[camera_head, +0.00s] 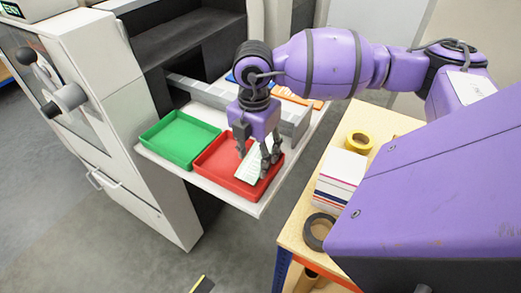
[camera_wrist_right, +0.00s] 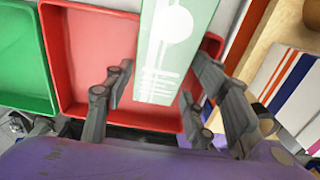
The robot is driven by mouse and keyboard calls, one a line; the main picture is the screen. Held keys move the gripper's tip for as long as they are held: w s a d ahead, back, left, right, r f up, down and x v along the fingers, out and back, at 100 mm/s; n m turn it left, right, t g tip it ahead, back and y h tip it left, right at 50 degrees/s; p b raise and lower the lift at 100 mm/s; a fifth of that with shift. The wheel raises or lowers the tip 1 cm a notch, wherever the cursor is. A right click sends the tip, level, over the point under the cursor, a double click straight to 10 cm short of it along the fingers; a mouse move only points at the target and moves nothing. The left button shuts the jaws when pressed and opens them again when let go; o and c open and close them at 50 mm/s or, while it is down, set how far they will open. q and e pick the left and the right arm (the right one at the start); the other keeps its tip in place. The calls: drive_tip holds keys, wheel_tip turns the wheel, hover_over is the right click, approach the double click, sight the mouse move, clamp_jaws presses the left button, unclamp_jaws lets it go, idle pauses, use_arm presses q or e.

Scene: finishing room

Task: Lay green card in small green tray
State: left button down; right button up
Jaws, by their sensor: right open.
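The green card (camera_head: 250,162), pale green with white marks, is at the red tray (camera_head: 211,164), between my right gripper's fingers. In the wrist view the card (camera_wrist_right: 172,45) covers part of the red tray's far rim; I cannot tell whether it leans on that rim or is above it. My right gripper (camera_head: 265,162) is open and low over the red tray, its fingers (camera_wrist_right: 160,92) apart on both sides of the card's near end. The small green tray (camera_head: 180,139) is empty, left of the red tray. My left gripper is not in view.
Both trays stand on a white shelf (camera_head: 262,207) of a grey machine, with a grey divided rack (camera_head: 205,93) behind. On the wooden table (camera_head: 297,213) at right are a stack of white cards or boxes (camera_head: 342,168), yellow tape (camera_head: 359,141) and black tape (camera_head: 317,232).

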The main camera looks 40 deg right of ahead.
drive_tip(key=shift+f, duration=0.7)
drive_tip(key=c, duration=0.7)
drive_tip(key=shift+r, duration=0.1)
